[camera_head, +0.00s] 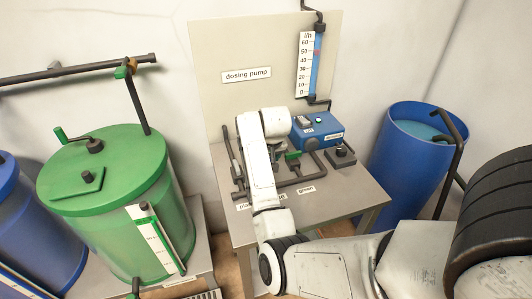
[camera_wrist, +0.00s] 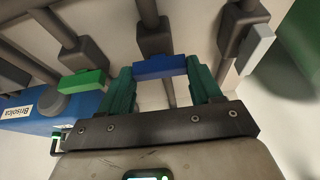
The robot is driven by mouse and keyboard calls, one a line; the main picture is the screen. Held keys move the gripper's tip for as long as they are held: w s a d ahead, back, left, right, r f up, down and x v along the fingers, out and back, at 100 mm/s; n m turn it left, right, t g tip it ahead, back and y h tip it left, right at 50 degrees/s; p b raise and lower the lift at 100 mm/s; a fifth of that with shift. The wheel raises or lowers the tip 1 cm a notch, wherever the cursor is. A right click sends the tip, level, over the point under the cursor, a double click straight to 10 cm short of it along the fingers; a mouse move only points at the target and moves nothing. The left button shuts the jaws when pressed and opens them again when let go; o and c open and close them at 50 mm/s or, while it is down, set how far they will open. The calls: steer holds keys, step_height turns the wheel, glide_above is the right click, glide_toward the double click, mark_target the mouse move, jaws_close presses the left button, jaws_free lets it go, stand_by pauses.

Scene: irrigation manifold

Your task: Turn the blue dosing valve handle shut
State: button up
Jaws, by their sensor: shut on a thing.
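The blue valve handle (camera_wrist: 160,67) shows in the wrist view, on a dark grey valve body and pipe. My gripper (camera_wrist: 161,80) has its two green fingers at either end of the handle and is shut on it. The handle lies roughly crosswise to the pipe behind it. In the head view, my white arm (camera_head: 262,170) reaches over the dosing table and hides the blue handle and the gripper's fingers.
A green valve handle (camera_wrist: 82,80) is left of the fingers and a pale handle (camera_wrist: 257,50) is right. The blue pump box (camera_head: 318,130) stands at the table's (camera_head: 345,195) back. A green tank (camera_head: 120,190) is left, a blue barrel (camera_head: 400,155) right.

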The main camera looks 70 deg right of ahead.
stand_by(0.4)
steer(key=o, duration=1.1)
steer(key=shift+c, duration=0.2)
steer(key=b+v, duration=0.1)
steer(key=v, duration=0.9)
steer(key=shift+s+r, duration=0.15)
steer(key=shift+r, duration=0.2)
steer(key=shift+a, duration=0.1)
